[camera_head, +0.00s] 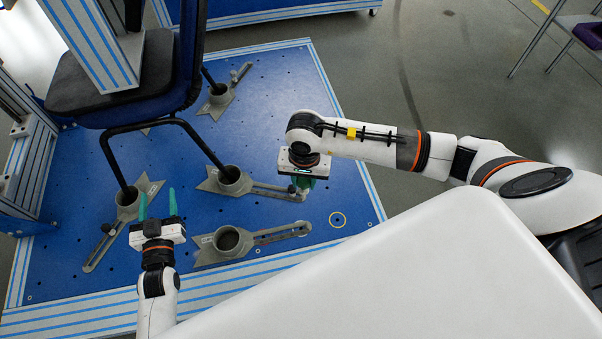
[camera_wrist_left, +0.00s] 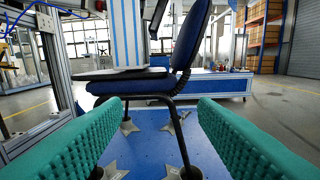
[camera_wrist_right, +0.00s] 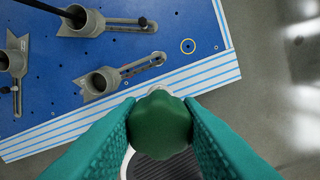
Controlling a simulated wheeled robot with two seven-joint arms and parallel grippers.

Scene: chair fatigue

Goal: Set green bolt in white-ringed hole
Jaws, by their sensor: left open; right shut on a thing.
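The green bolt (camera_wrist_right: 160,124) is between the green fingers of my right gripper (camera_wrist_right: 158,130), which is shut on it. In the head view my right gripper (camera_head: 303,181) points down above the blue plate, and its own wrist mostly hides the bolt. My left gripper (camera_head: 158,204) is open and empty at the left, fingers towards the chair.
A blue chair (camera_head: 185,70) stands on the blue plate (camera_head: 290,100), its legs in grey clamp cups. An empty grey clamp (camera_head: 228,240) lies left of the ringed hole, its slotted arm reaching towards it. Another clamp (camera_head: 230,181) is near my right gripper. The plate around the ring is clear.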

